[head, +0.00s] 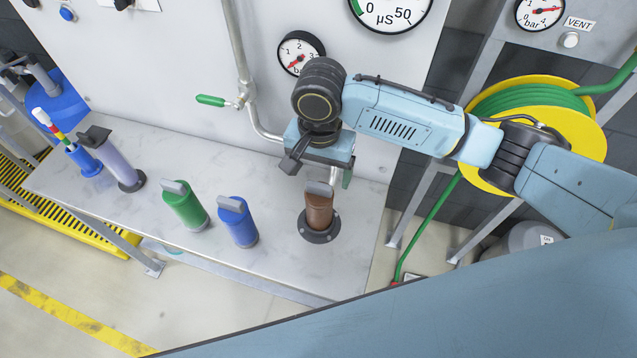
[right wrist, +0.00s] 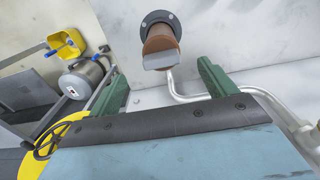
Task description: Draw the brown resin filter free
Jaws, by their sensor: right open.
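The brown resin filter (head: 319,212) stands upright in a dark round flange (head: 320,236) at the right part of the bench, with a grey grip tab on top. In the right wrist view the filter (right wrist: 159,42) shows beyond the fingertips, roughly between their lines. My right gripper (head: 319,176) is open and empty, above and slightly behind the filter in the head view. Its two green fingers also show in the right wrist view (right wrist: 160,82), apart from the filter. My left gripper is not in view.
On the bench (head: 290,275) stand a blue filter (head: 238,226), a green filter (head: 186,209) and a pale lilac filter (head: 117,163). A pipe with a green-handled valve (head: 211,100) runs down the panel behind. A yellow hose reel (head: 596,130) is at the right.

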